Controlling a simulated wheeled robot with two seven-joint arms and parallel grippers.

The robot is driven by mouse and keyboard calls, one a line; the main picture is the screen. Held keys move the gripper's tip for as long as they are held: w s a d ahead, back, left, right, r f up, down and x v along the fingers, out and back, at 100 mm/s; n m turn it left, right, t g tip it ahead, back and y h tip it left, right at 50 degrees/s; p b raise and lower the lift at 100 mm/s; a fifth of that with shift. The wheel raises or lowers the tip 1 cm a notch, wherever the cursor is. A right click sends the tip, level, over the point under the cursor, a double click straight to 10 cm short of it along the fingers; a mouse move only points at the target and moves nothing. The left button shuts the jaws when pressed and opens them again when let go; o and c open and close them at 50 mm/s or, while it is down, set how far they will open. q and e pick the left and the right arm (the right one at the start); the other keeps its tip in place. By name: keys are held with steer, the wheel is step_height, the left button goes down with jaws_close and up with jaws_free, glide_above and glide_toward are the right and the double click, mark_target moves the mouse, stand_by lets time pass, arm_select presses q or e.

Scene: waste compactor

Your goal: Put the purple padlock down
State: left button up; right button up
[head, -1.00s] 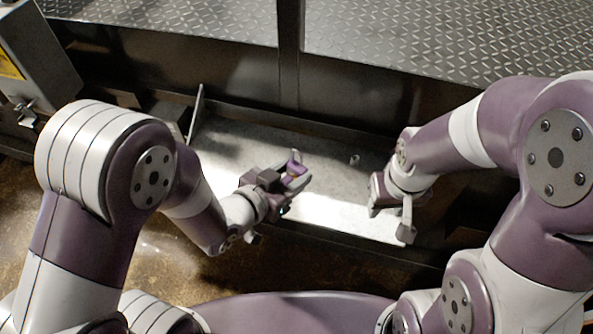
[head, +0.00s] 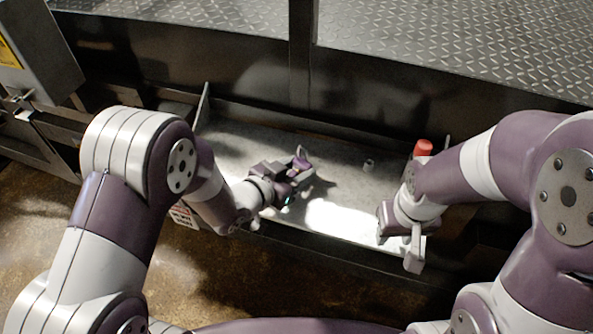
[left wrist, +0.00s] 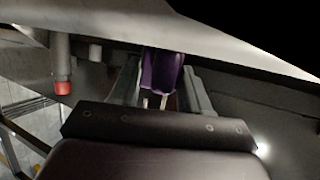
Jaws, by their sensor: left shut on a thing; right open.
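The purple padlock (left wrist: 160,72) is between the two fingers of my left gripper (left wrist: 163,92) in the left wrist view. In the head view my left gripper (head: 299,168) is shut on the padlock (head: 301,161), over the grey metal tray (head: 335,217); the padlock is small and partly hidden by the fingers there. Whether the padlock touches the tray I cannot tell. My right gripper (head: 399,240) is open and empty at the tray's right front edge.
A small grey cylinder (head: 369,164) stands on the tray, right of my left gripper. A red-topped thing (head: 423,148) is at the tray's right end, partly behind my right arm. A dark wall backs the tray. The tray's middle front is clear.

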arm_select(q)
steer(key=o, duration=0.9)
steer(key=shift+f, duration=0.1)
steer(key=shift+o, duration=0.2)
